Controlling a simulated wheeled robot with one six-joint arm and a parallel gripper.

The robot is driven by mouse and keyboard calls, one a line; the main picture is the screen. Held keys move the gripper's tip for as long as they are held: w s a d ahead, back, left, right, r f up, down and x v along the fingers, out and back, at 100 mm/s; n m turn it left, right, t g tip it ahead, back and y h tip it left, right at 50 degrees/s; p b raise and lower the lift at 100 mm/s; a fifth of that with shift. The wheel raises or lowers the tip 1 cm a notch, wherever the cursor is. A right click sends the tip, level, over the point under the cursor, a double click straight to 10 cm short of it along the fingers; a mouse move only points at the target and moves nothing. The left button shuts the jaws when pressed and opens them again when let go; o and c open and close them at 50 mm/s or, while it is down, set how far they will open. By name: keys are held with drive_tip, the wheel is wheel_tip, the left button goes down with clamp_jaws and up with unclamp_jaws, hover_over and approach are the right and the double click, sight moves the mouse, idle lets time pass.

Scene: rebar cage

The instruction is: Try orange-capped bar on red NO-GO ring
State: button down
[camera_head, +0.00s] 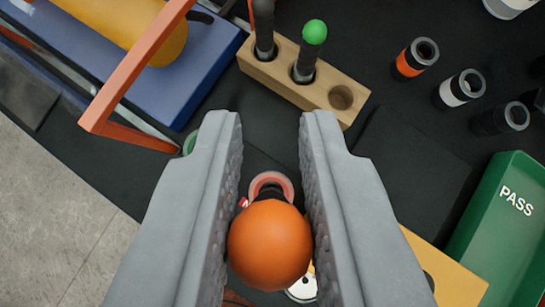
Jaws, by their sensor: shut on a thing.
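My gripper (271,165) is shut on the orange-capped bar (270,245). The round orange cap faces the camera between the two grey fingers. The bar's dark shaft shows only briefly beyond the cap, pointing away from me. The red NO-GO ring (264,180) lies just past the bar's far end, in line with it. The shaft and cap cover its lower part. I cannot tell whether the bar's end touches the ring, is inside it or is above it.
A wooden block (270,82) holds a green-capped bar (314,33) and a dark bar; its right hole is empty. Several loose collars, one orange-banded (411,62), lie right. A green PASS bin (500,215) stands at right. An orange frame (130,75) rises at left.

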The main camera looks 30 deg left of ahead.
sight(271, 189)
drive_tip(key=shift+f, duration=2.95)
drive_tip(key=shift+f, duration=2)
drive_tip(key=c, duration=1.2)
unclamp_jaws()
drive_tip(key=shift+c, duration=0.2)
drive_tip(key=v, duration=1.7)
drive_tip(key=shift+s, duration=0.15)
drive_tip(key=shift+r, duration=0.1)
drive_tip(key=shift+d, duration=0.1)
